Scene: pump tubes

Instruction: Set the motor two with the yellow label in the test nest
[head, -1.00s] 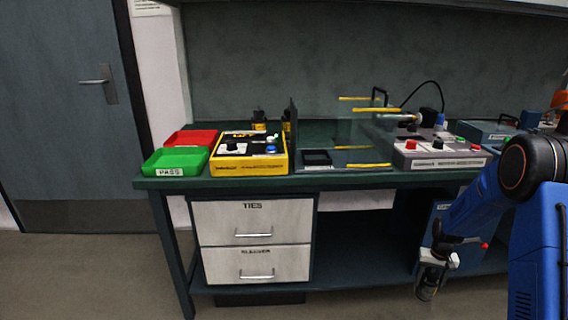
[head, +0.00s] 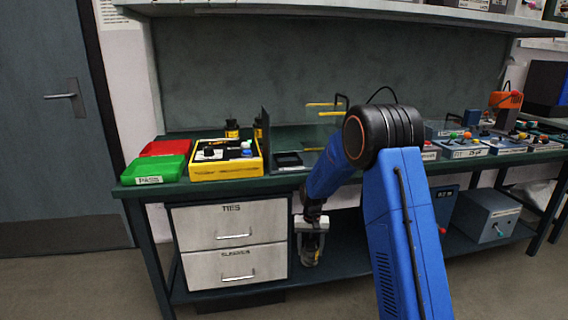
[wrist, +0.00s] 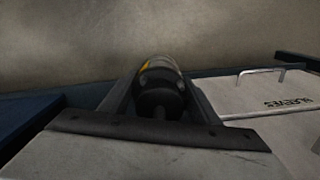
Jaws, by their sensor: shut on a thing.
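My gripper (head: 311,252) hangs low in front of the bench, beside the drawers. In the wrist view, it is shut on a dark round motor (wrist: 160,98) with a silvery body and a patch of yellow at its upper left. Any number on it cannot be read. A dark square block with a recess (head: 288,161) sits on the bench by a dark upright panel; I cannot tell for sure that it is the test nest. My gripper is below and in front of it, well apart.
A yellow box with controls (head: 226,168) stands left of the block, with green (head: 153,170) and red (head: 168,148) trays further left. Two small dark cylinders with yellow, one here (head: 231,128), stand behind. The drawer unit (head: 230,240) is close to my gripper.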

